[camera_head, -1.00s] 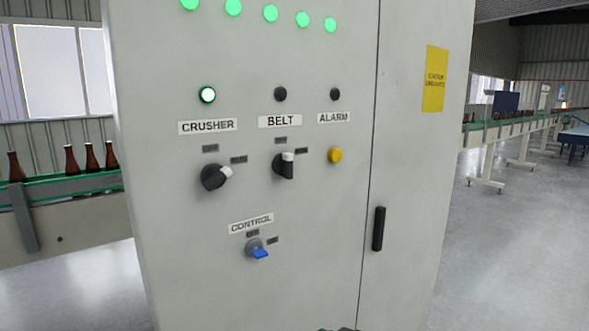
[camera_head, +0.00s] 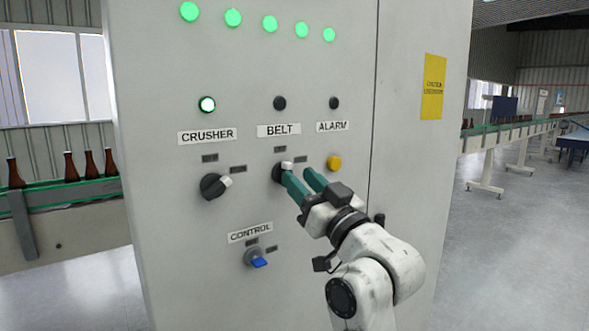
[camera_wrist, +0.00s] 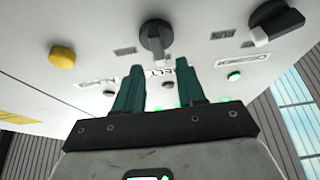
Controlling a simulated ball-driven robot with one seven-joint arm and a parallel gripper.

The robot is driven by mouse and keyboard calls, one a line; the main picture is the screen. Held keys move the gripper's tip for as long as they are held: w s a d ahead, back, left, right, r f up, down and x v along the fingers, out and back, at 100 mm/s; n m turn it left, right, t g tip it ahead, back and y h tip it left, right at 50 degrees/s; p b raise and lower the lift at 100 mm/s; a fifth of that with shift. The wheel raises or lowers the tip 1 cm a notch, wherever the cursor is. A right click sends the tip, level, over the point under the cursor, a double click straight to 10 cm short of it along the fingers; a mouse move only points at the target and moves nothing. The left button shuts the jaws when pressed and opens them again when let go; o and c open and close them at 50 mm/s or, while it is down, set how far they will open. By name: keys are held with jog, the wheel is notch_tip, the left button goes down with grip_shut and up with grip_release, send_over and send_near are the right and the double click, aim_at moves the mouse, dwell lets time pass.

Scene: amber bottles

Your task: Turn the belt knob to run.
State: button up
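The belt knob (camera_head: 278,174) is a black rotary switch with a white pointer tip, under the BELT label (camera_head: 279,131) on the grey cabinet. Its tip points up, toward the upper of its two small position plates. The plates' text is too small to read. My gripper (camera_head: 298,172) is in front of the knob, its green fingers apart and empty. In the head view one finger covers part of the knob. In the wrist view the knob (camera_wrist: 154,36) lies just beyond the gap between the open fingers (camera_wrist: 159,68), with no clear contact. The belt lamp (camera_head: 279,103) is dark.
The crusher knob (camera_head: 213,187) is to the left, its lamp (camera_head: 207,104) lit. A yellow alarm button (camera_head: 334,162) sits close on the right. A blue control switch (camera_head: 257,260) is below. A black door handle (camera_head: 379,220) is at lower right, partly behind my arm.

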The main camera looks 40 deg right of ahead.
aim_at(290, 169)
jog(key=shift+x, duration=1.55)
grip_shut()
